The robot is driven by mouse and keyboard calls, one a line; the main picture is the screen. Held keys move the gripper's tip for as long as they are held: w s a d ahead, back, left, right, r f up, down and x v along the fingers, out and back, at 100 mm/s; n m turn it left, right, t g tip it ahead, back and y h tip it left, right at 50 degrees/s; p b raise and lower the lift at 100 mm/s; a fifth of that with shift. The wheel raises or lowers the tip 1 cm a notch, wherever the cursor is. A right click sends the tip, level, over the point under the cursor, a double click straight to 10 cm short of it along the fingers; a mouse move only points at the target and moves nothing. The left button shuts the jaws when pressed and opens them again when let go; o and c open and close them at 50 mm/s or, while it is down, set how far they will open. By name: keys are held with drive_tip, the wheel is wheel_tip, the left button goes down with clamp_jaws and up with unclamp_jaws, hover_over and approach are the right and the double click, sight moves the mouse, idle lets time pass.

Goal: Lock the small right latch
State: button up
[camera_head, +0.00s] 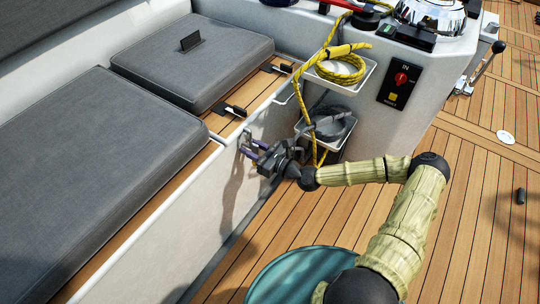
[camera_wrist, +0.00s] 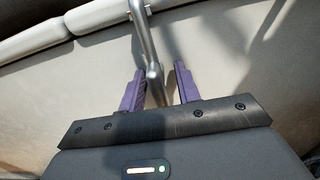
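Two small dark latches with pale parts sit along the wooden edge of the seat locker; the nearer one (camera_head: 235,110) is left in the picture and the farther one (camera_head: 277,69) is right. My gripper (camera_head: 253,148) is low against the white locker wall, below the nearer latch and apart from both latches. In the wrist view its two purple fingers (camera_wrist: 158,88) are spread, with a bent metal bar (camera_wrist: 145,42) between them. There is a gap on each side, so the bar is not gripped. Neither latch can be made out in the wrist view.
Grey cushions (camera_head: 95,160) lie on the bench. Right of the locker, trays (camera_head: 340,80) hold yellow and dark rope, and a rope hangs close to my wrist. A black switch panel (camera_head: 398,84) is on the console.

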drive_tip(key=b+v, duration=0.1)
drive_tip(key=v, duration=1.6)
drive_tip(key=shift+b, duration=0.4)
drive_tip(key=shift+s+f, duration=0.1)
